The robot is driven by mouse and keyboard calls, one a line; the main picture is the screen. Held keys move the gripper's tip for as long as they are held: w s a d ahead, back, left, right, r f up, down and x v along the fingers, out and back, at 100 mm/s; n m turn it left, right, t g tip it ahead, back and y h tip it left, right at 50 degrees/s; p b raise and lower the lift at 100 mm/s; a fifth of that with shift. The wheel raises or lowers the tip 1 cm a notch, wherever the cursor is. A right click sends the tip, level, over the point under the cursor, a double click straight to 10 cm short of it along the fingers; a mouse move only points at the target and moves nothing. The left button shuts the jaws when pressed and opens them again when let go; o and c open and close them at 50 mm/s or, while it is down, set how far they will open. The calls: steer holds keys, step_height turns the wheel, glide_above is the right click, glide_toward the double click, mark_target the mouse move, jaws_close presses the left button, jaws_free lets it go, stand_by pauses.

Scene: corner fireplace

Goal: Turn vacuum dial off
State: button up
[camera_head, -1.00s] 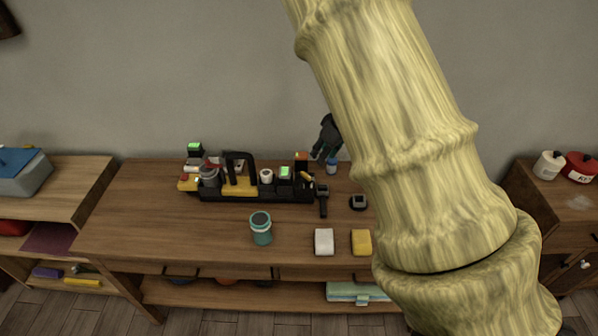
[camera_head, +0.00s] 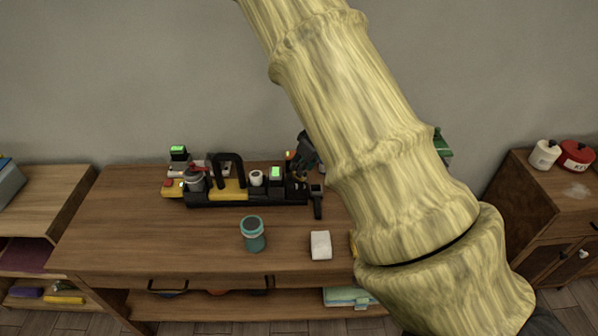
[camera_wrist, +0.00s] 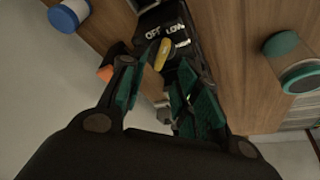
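The vacuum dial is a yellow knob (camera_wrist: 163,54) on a black panel marked OFF and LOW (camera_wrist: 163,29) in the wrist view. Its upper end lies near the gap between the two words; I cannot tell its exact setting. The black and yellow machine (camera_head: 227,190) stands on the wooden table in the head view. My gripper (camera_head: 304,158) is at the machine's right end. In the wrist view my gripper (camera_wrist: 167,64) is open, with its green-padded fingers on either side of the knob. I cannot tell whether they touch it. The dial is not clear in the head view.
A teal-lidded cup (camera_head: 253,235) and a white block (camera_head: 320,245) stand at the table's front. A black tool (camera_head: 317,200) lies just right of the machine. A blue and white cylinder (camera_wrist: 69,14) is near my gripper. The table's left front is clear.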

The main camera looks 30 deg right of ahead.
steer(key=shift+x, duration=2.15)
steer(key=shift+s, duration=0.1)
jaws_close()
